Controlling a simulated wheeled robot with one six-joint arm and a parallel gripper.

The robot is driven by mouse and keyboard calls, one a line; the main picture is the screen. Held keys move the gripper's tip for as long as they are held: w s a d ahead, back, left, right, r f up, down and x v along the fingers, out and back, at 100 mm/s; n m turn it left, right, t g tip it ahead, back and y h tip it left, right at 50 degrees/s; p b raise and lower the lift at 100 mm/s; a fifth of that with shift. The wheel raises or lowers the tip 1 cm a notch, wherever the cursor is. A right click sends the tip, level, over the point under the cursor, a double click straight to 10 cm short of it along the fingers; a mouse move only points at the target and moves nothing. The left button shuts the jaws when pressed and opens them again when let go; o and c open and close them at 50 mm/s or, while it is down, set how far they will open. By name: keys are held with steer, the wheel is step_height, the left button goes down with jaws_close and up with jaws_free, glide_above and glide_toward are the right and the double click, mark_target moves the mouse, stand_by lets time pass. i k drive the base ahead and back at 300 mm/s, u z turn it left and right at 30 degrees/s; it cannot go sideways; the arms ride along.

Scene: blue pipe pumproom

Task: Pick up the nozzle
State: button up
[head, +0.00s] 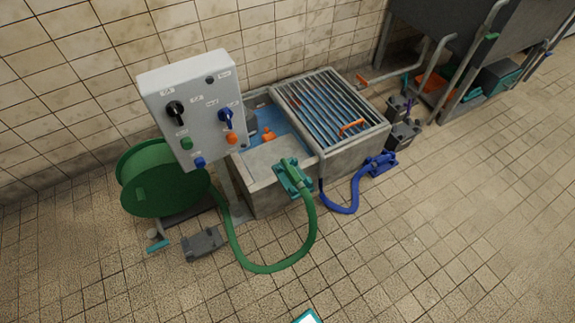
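The green nozzle (292,178) sits at the end of a green hose (270,267), at the front edge of the concrete basin. The hose loops down over the floor and back toward the green reel. A blue fitting (381,163) on a short blue hose (341,208) lies on the floor to the right of the basin. My gripper does not show. A small white piece with a teal edge pokes in at the bottom edge; I cannot tell what it is.
A grey control panel (190,105) with knobs stands above the green reel (160,180). The basin has a metal grate (325,108) with an orange handle (351,127). A grey box (203,244) lies on the floor at left. The tiled floor in front is clear.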

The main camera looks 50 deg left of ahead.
mark_target(296, 181)
steer(key=u, duration=0.7)
steer(key=i, duration=0.9)
steer(key=u, duration=1.3)
steer(key=i, duration=0.3)
steer(key=u, duration=0.1)
